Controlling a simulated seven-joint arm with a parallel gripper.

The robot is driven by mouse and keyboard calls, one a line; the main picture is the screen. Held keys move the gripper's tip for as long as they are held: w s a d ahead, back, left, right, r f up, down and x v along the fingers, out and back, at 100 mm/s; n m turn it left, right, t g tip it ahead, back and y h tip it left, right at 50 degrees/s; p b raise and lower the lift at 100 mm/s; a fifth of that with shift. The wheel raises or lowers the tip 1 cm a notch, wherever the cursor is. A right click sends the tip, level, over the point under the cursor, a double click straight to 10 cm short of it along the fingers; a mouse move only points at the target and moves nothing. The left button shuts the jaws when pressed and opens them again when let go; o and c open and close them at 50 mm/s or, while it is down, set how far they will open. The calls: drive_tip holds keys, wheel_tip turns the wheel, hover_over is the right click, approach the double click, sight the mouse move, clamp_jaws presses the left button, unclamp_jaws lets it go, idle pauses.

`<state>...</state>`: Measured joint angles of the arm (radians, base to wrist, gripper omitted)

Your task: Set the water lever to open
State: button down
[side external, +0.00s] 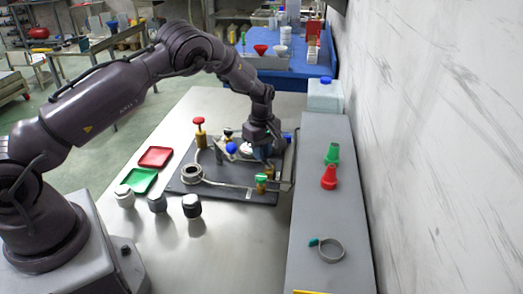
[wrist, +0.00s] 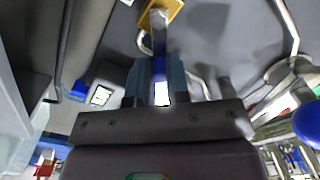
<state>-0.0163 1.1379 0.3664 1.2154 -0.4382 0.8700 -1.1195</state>
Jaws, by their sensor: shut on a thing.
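In the wrist view the water lever is a silver arm (wrist: 158,28) with a blue end, running from a yellow brass fitting (wrist: 166,10). My gripper (wrist: 158,78) has its two fingers closed around the blue end. In the side view my gripper (side external: 263,157) points down over the right part of the dark board (side external: 222,196). The lever there is mostly hidden by my gripper, so its exact angle cannot be told from that side.
A red-knobbed brass valve (side external: 200,131) and a green-topped valve (side external: 262,182) stand on the board near my gripper. A blue knob (side external: 231,147) is left of it. Red (side external: 155,157) and green (side external: 138,180) trays and several jars lie left. A grey ledge (side external: 325,205) borders the right.

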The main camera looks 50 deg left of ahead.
drive_tip(key=m, duration=0.2)
drive_tip(key=w+m, duration=0.1)
drive_tip(key=m, duration=0.1)
drive_tip(key=shift+w+d, duration=0.15)
drive_tip(key=shift+d, duration=0.05)
drive_tip(key=shift+w+d+m, duration=0.2)
drive_tip(key=shift+w+m, duration=0.05)
drive_tip(key=shift+m, duration=0.6)
drive_tip(key=shift+w+d+m, duration=0.15)
drive_tip(key=shift+w+m, duration=0.1)
drive_tip(key=shift+m, duration=0.6)
drive_tip(key=c, duration=1.1)
unclamp_jaws()
wheel_tip(320, 180, up, 13)
drive_tip(key=shift+w, duration=0.1)
